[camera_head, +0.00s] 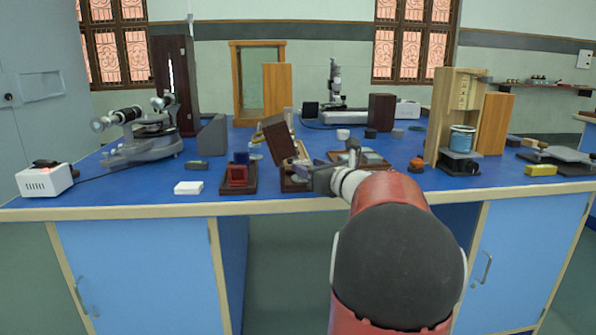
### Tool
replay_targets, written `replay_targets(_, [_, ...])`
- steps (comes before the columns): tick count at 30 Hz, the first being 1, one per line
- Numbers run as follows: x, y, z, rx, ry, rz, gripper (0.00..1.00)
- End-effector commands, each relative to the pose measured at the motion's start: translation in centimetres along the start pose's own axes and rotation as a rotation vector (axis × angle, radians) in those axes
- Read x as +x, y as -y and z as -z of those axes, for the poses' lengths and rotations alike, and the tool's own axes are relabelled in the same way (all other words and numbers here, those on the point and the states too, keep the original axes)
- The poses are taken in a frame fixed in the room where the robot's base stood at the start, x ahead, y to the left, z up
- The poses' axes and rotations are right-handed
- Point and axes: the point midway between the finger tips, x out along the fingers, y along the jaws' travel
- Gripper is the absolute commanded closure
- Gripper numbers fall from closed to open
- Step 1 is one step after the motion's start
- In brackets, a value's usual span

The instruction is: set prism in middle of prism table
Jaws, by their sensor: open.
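The spectrometer (148,145) stands at the left of the blue bench, with its telescope pointing left. Its prism table is too small to make out clearly. My gripper (304,172) is open over the front edge of the bench, at a small dark wooden box (291,184) with its lid (278,138) raised. My wrist and arm hide part of that area. I cannot make out the prism; the inside of the box is mostly hidden by the gripper. I cannot tell whether the fingers touch anything.
Left of the box, a dark tray (239,189) holds a red block (238,176) and a blue block (241,158). A white block (188,188) lies further left. A grey wedge-shaped block (212,135) stands beside the spectrometer. A tall wooden cabinet (446,110) stands at right.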

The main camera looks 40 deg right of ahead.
Motion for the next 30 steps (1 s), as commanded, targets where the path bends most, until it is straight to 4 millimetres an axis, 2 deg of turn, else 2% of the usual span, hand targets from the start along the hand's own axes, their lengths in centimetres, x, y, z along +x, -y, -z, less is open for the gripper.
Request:
replay_targets(3, [1.8, 0.0, 0.1, -0.001, -0.001, -0.002, 0.48])
replay_targets(6, [2.5, 0.0, 0.1, 0.000, -0.001, 0.000, 0.48])
replay_targets(13, [2.6, 0.0, 0.1, -0.002, -0.001, 0.000, 0.48])
replay_targets(21, [2.6, 0.0, 0.2, -0.002, -0.001, 0.000, 0.82])
replay_targets(23, [2.6, 0.0, 0.1, -0.002, -0.001, 0.000, 0.86])
replay_targets(30, [2.5, 0.1, 0.0, -0.003, -0.001, 0.000, 0.86])
